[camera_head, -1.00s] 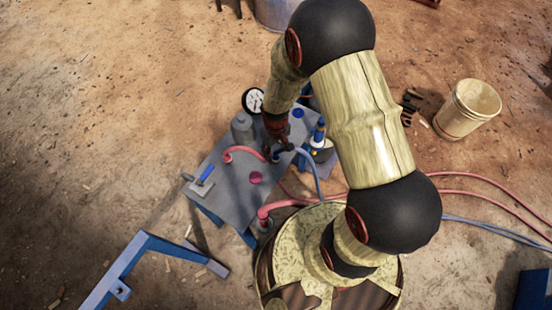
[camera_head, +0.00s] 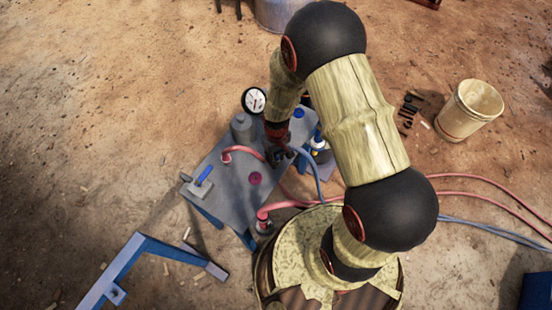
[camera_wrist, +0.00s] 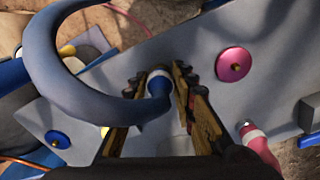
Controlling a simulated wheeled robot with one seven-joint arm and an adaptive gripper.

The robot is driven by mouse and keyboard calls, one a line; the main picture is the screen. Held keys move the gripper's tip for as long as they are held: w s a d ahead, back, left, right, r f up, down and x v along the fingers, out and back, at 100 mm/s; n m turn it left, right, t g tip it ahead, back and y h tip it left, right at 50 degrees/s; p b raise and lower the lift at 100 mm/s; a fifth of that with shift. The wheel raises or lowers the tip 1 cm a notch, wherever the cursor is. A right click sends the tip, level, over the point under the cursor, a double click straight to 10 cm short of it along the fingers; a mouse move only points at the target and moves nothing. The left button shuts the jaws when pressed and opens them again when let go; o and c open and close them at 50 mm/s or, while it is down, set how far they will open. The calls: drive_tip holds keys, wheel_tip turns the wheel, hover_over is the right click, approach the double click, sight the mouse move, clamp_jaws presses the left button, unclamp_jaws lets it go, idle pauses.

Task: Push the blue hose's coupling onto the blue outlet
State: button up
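My gripper (camera_wrist: 158,84) points down over the grey plate in the wrist view, with a finger on each side of the blue hose's coupling (camera_wrist: 158,85). The fingers appear closed on it; the contact is partly hidden by the hose. The coupling has a pale ring at its far end. Whether its tip touches the plate is not clear. The blue hose (camera_wrist: 68,83) arcs from it to the left. A blue disc with a gold centre, seemingly the blue outlet (camera_wrist: 57,139), lies apart at lower left. It also shows in the head view (camera_head: 298,113), up and right of my gripper (camera_head: 279,154).
The plate (camera_head: 225,190) also bears a pink disc (camera_head: 254,179), a pink hose end (camera_head: 226,157), a blue-handled valve (camera_head: 203,176) and a grey cylinder (camera_head: 242,126). A gauge (camera_head: 254,100) stands behind. Hoses trail right. A bucket (camera_head: 470,108) stands at right.

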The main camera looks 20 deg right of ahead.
clamp_jaws()
drive_tip(key=shift+r, duration=0.15)
drive_tip(key=shift+r+p, duration=0.45)
drive_tip(key=shift+r, duration=0.15)
drive_tip(key=s+d+r+p, duration=0.1)
drive_tip(key=s+r+p, duration=0.5)
drive_tip(key=s+r, duration=0.5)
drive_tip(key=s, duration=0.3)
drive_tip(key=shift+d+r+p, duration=0.2)
drive_tip(key=shift+r+p, duration=0.05)
drive_tip(key=shift+p, duration=0.05)
drive_tip(key=shift+f, duration=0.1)
